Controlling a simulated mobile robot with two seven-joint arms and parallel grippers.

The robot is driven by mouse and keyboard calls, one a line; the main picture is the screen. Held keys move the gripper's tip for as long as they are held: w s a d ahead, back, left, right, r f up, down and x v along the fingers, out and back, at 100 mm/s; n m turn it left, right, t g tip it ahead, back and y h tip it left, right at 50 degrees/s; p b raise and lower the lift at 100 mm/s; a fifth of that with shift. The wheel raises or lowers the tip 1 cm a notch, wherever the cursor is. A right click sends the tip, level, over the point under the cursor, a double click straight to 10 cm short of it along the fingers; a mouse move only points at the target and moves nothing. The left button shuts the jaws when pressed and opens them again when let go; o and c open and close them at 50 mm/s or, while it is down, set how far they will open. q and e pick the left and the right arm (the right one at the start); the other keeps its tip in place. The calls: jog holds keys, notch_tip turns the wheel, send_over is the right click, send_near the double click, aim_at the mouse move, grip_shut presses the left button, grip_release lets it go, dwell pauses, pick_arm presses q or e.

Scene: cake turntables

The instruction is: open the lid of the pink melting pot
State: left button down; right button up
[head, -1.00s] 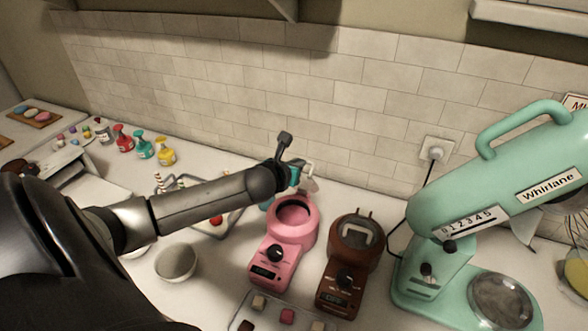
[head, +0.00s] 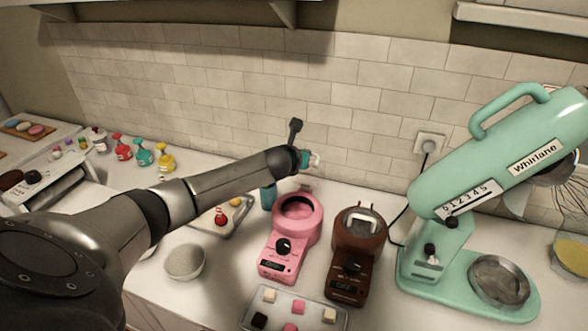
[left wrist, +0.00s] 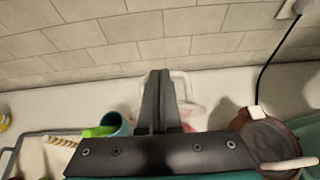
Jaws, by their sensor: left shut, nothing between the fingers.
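The pink melting pot (head: 283,262) stands on the counter. Its round top shows a dark bowl with no handle across it, so the lid looks raised off it. In the left wrist view a pale, see-through shape (left wrist: 182,88), apparently the lid, stands behind my fingers, partly hidden by them. My left gripper (head: 312,161) is above and behind the pot's back edge. Its fingers (left wrist: 160,75) are together and hold nothing. Whether they touch the lid I cannot tell. My right gripper is out of view.
A brown melting pot (head: 347,270) with a white lid handle stands close on the right, then a mint mixer (head: 420,262). A blue-green cup (head: 268,197) is just left of the pink pot. A tray of cubes (head: 276,319) and a white bowl (head: 185,262) are in front.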

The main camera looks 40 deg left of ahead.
pick_arm(q)
jog(key=shift+w+a+f+p, duration=0.15)
jog(key=shift+w+a, duration=0.1)
jog(key=shift+w, duration=0.6)
jog(key=shift+w+a+f+p, duration=0.1)
jog(key=shift+w+a+f, duration=0.1)
jog(key=shift+w, duration=0.6)
jog(key=shift+w+a+f+p, duration=0.1)
jog(key=shift+w+a, duration=0.15)
jog(key=shift+w, duration=0.6)
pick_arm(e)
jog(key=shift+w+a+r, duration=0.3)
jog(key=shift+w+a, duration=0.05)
